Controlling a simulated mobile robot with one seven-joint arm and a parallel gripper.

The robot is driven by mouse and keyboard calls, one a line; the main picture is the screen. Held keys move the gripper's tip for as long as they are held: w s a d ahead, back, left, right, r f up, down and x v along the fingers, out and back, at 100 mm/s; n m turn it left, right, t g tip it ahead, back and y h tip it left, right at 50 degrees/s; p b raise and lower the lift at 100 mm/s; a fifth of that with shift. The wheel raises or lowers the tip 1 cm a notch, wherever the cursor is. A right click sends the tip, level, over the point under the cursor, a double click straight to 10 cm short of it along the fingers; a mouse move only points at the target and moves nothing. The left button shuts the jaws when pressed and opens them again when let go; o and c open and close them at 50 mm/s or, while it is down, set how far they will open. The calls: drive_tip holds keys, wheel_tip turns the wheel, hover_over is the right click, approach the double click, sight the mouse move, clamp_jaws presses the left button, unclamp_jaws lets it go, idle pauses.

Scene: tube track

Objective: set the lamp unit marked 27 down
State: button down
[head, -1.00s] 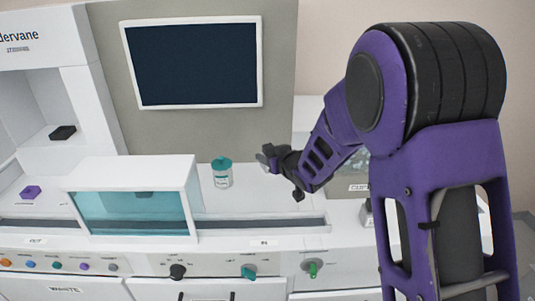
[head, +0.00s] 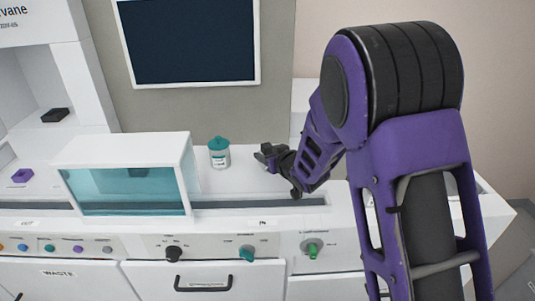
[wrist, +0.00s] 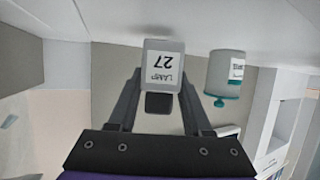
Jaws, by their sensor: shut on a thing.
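The lamp unit (wrist: 163,68), a pale grey block with "LAMP 27" upside down on its face, is between the fingers of my gripper (wrist: 160,88) in the wrist view. My gripper is shut on it. In the head view my gripper (head: 264,156) is over the white counter, right of a teal-lidded jar (head: 219,157). The unit is too small and dark there to make out clearly. I cannot tell whether it touches the counter.
The jar also shows in the wrist view (wrist: 225,73), close right of the unit. A teal-windowed cover (head: 125,190) stands left over a dark track slot (head: 235,205). Knobs line the front panel (head: 210,246). The counter behind the slot is mostly clear.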

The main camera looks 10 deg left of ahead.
drive_tip(key=shift+f+b, duration=0.3)
drive_tip(key=shift+b, duration=0.1)
